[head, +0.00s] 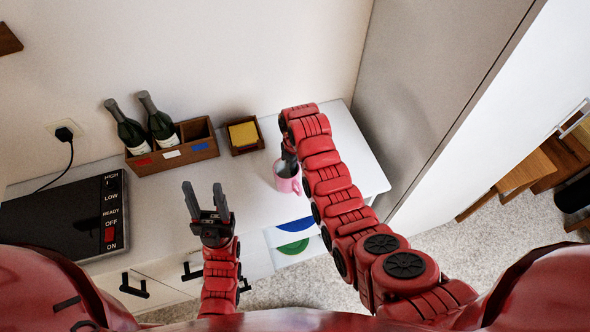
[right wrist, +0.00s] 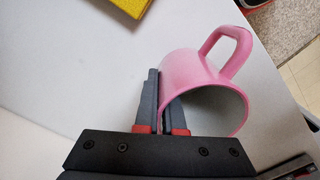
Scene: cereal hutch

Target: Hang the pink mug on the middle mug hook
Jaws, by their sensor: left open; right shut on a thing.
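The pink mug (head: 288,184) is at the right part of the white counter in the head view. My right gripper (head: 289,165) reaches down to it and is shut on its rim. In the right wrist view the fingers (right wrist: 161,100) pinch the wall of the mug (right wrist: 193,72), and its handle points to the upper right, away from them. I cannot tell whether the mug touches the counter. My left gripper (head: 203,187) is open and empty over the counter's front part. I can make out no mug hook in either view.
A wooden box (head: 184,153) with two dark bottles stands against the wall, beside a small box with a yellow stack (head: 243,134). A black hot plate (head: 62,222) is at the left. A tall grey panel (head: 420,90) rises at the right. Counter between grippers is clear.

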